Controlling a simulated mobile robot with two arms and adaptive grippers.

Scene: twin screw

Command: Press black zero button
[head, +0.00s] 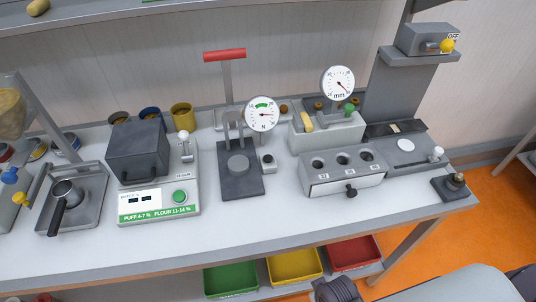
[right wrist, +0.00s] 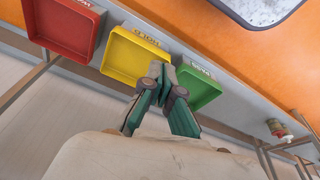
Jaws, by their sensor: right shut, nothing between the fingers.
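A small light box with a round black button (head: 268,158) on top stands in the middle of the table in the head view. It is just right of a dark press plate (head: 240,180) and below a round dial marked N (head: 262,114). Nothing touches the button. My right gripper (right wrist: 161,74) shows in the right wrist view, shut and empty, with colour-coded bins beyond it. The button is not in that view. My left gripper is in neither view.
A grey block with three holes and a black front knob (head: 351,190) stands right of the button. A scale with a green button (head: 180,196) stands to the left. Green (head: 231,279), yellow (head: 295,266) and red (head: 354,253) bins sit below the table. The front strip is clear.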

